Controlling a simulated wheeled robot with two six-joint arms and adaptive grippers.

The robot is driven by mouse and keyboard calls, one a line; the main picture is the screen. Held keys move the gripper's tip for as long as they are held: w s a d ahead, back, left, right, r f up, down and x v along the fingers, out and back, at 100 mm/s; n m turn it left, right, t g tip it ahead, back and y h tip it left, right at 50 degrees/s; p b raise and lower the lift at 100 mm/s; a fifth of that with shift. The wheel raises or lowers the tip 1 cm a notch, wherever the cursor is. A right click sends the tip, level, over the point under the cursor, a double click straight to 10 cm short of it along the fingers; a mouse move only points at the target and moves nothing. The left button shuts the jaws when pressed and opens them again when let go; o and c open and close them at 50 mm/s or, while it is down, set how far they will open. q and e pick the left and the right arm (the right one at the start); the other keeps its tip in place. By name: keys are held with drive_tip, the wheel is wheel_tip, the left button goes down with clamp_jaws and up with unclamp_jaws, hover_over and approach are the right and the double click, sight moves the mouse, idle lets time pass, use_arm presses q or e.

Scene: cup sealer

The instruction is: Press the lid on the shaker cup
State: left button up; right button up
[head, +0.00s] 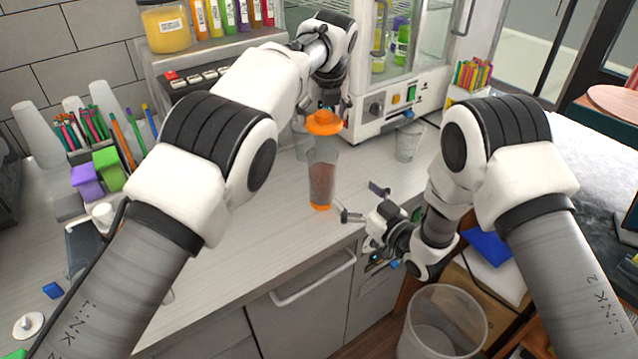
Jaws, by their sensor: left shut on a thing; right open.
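The shaker cup (321,182) stands upright on the counter near its front edge. It is clear with dark contents and an orange base. The orange lid (324,123) shows just above the cup's rim. A small gap seems to lie between them, but I cannot tell for sure. My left gripper (328,108) comes from behind and above and is shut on the lid; its fingers are partly hidden. My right gripper (361,202) is open and empty, low to the right of the cup's base, with its fingers pointing toward the cup and apart from it.
Clear glasses stand behind the cup and to its right (408,141). A white machine (386,112) is at the back right. Pen holders and purple and green blocks (108,166) are at the left. A clear bin (442,325) is below the counter. The counter left of the cup is free.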

sight(322, 168)
use_arm(q)
drive_tip(key=shift+s+d+r, duration=0.1)
drive_tip(key=shift+s, duration=0.05)
drive_tip(key=shift+w+a+f, duration=0.25)
drive_tip(key=shift+w, duration=0.05)
use_arm(e)
drive_tip(key=x, duration=1.2)
drive_tip(key=shift+w+a+f, duration=0.1)
drive_tip(key=shift+w+a, duration=0.05)
drive_tip(key=shift+w, duration=0.05)
use_arm(q)
drive_tip(key=shift+r, duration=0.1)
use_arm(e)
drive_tip(key=shift+s, duration=0.1)
use_arm(q)
drive_tip(key=shift+s, duration=0.1)
use_arm(e)
drive_tip(key=c, duration=1.7)
use_arm(q)
drive_tip(key=shift+f, duration=2.45)
